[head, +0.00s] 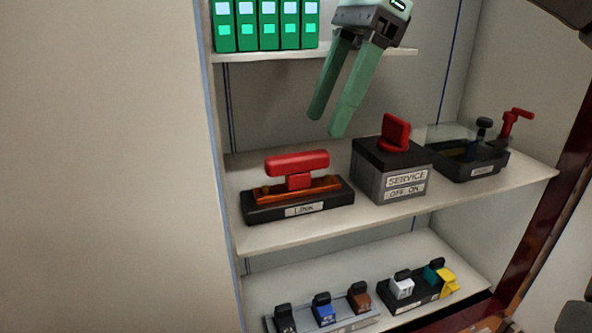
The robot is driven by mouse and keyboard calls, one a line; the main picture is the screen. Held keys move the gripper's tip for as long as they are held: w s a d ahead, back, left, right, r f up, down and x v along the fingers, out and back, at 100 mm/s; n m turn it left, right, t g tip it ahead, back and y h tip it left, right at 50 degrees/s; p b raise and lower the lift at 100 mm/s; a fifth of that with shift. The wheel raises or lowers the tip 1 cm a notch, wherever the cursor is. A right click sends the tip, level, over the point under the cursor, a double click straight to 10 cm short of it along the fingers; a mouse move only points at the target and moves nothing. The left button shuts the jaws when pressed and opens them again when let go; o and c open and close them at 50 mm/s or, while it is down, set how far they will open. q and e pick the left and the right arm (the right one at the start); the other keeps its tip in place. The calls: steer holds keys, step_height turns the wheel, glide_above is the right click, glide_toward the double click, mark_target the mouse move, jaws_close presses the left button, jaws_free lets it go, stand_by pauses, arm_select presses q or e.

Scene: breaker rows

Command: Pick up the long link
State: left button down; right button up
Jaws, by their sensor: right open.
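The long link (297,163) appears to be the piece with a thick red handle on a copper-orange bar. It sits in a black base (262,214) labelled what looks like LINK, on the left of the middle shelf. My right gripper (328,122) hangs above and slightly right of the link, fingers pointing down and a little left. Its two green fingers are apart with nothing between them. It does not touch the link. My left gripper is not in view.
Right of the link stands a grey SERVICE switch box (372,184) with a red knob. Beyond it is a dark tray (470,172) with a red-handled part. Green modules (267,25) stand on the upper shelf (350,52). Small coloured breakers (323,308) sit on the lower shelf.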

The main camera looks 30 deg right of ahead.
mark_target(303, 153)
steer(key=x, duration=0.7)
steer(key=shift+w+a+f, duration=0.15)
steer(key=shift+w+a, duration=0.15)
steer(key=shift+w, duration=0.1)
steer(key=shift+c, duration=0.2)
jaws_close()
